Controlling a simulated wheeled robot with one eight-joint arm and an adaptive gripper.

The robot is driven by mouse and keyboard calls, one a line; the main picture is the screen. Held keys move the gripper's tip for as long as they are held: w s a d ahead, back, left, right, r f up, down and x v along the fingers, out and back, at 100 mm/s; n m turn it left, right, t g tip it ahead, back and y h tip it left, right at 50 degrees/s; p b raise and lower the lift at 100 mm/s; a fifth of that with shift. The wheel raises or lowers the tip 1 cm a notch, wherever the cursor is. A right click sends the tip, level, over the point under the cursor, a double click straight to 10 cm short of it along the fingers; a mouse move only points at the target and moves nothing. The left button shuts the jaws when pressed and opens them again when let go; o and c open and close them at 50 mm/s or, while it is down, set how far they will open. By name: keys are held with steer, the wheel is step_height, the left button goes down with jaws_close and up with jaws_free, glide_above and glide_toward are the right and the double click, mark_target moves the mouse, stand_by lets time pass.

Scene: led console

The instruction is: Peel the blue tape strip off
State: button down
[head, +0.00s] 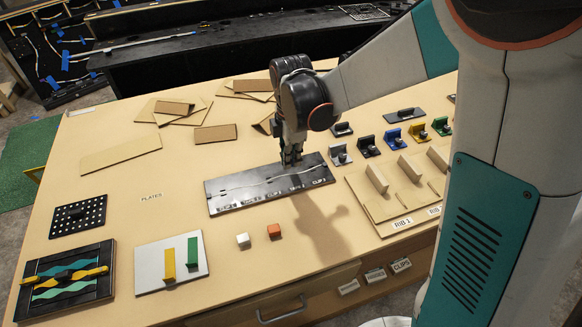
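My gripper (290,156) points down over the back edge of a dark plate (237,198) in the middle of the table. Its fingertips look close together, but their gap is too small to judge, and they may hide part of the plate. The plate carries a thin pale wavy line and a row of white labels along its front. I see no blue tape on the visible part of this plate. Small blue tape pieces (64,60) show on the dark console (95,50) at the back left, far from my gripper; another blue piece (52,83) is lower on it.
Brown cardboard pieces (121,153) lie at the back left. Several coloured brackets (392,138) and the rib board (385,213) stand to the right. A white cube (242,239) and an orange cube (274,231) sit in front. A white board (148,262) with upright bars is front left.

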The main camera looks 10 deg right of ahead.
step_height(320, 180, up, 17)
steer(key=p, duration=0.5)
